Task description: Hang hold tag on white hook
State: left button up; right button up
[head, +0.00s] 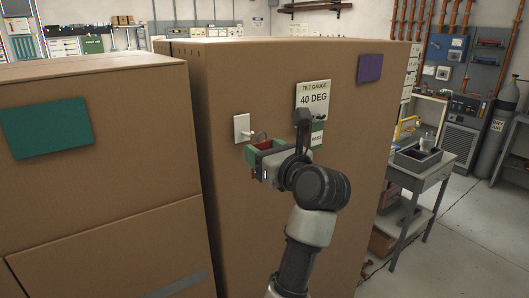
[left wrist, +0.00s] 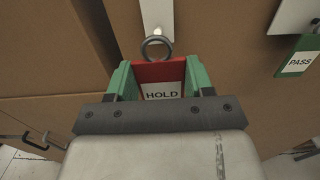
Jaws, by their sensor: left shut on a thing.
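The white hook (head: 242,129) is on a white plate on the face of a tall brown box. It also shows at the top of the left wrist view (left wrist: 157,14). My left gripper (head: 265,151) is shut on the red and white hold tag (left wrist: 162,73), with a green finger on each side. The tag's metal ring (left wrist: 156,49) sticks out towards the plate, just below the hook's bright tip in the left wrist view. I cannot tell whether the ring touches the hook; it does not look threaded on it. My right gripper is not in view.
A tilt gauge sign (head: 313,97) reading 40 DEG is right of the hook. A green PASS tag (left wrist: 297,62) hangs below it, partly behind my arm in the head view. Another brown box (head: 100,175) stands at left, and a grey cart (head: 417,170) at right.

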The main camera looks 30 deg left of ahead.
aim_at(241, 142)
pick_arm(q)
jog(key=shift+w+a, duration=0.15)
jog(key=shift+a, duration=0.15)
jog(key=shift+x, duration=1.3)
jog(key=shift+a, duration=0.1)
jog(key=shift+a+f+b, duration=0.1)
jog(key=shift+f+b, duration=0.1)
jog(key=shift+b, duration=0.25)
jog(key=shift+w+a+f, duration=0.15)
jog(key=shift+a+f, duration=0.1)
jog(key=shift+f, duration=0.05)
jog(key=shift+w+a+b, duration=0.15)
jog(key=shift+b, duration=0.15)
jog(key=shift+w+a+f, duration=0.15)
jog(key=shift+a, duration=0.25)
jog(key=shift+b, duration=0.3)
